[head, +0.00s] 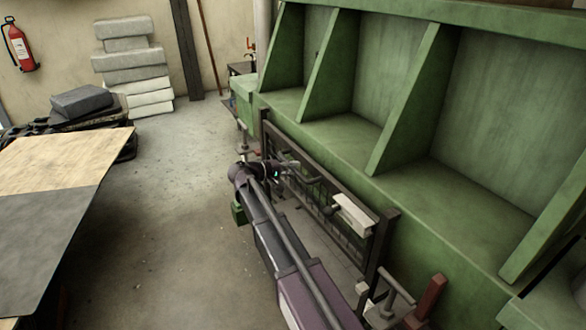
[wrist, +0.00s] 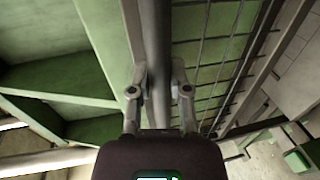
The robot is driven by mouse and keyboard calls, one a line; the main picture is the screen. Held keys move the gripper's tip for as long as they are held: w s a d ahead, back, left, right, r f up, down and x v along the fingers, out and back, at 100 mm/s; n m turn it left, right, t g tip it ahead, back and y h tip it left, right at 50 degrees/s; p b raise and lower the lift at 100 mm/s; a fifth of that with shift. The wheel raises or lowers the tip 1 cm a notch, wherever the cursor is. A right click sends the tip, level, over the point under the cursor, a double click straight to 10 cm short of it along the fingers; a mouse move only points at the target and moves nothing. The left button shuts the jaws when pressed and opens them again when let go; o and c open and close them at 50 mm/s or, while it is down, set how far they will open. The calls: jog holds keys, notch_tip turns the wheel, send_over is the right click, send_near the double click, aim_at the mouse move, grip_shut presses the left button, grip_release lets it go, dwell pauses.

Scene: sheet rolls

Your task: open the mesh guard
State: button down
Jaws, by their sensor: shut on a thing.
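The mesh guard (head: 345,236) is a dark framed panel of thin bars along the front of the green machine in the head view. Its wire grid (wrist: 213,62) fills the upper right middle of the wrist view. My gripper (wrist: 159,78) is shut on a grey bar (wrist: 156,40) that runs along the edge of the grid. In the head view my gripper (head: 288,168) is at the guard's upper part, left of its middle. The exact finger contact is too small to tell there, and my arm hides some of the guard's lower left.
The green machine (head: 400,170) with slanted ribs stands behind the guard. A pale block (head: 352,214) sits at the guard's right part. A table (head: 60,165) stands at the left. The concrete floor (head: 185,210) between is clear. Levers (head: 398,290) stand at the lower right.

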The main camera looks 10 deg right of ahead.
jog(key=shift+r, duration=0.35)
jog(key=c, duration=0.6)
grip_release()
jog(key=shift+o, duration=0.2)
jog(key=shift+f, duration=0.2)
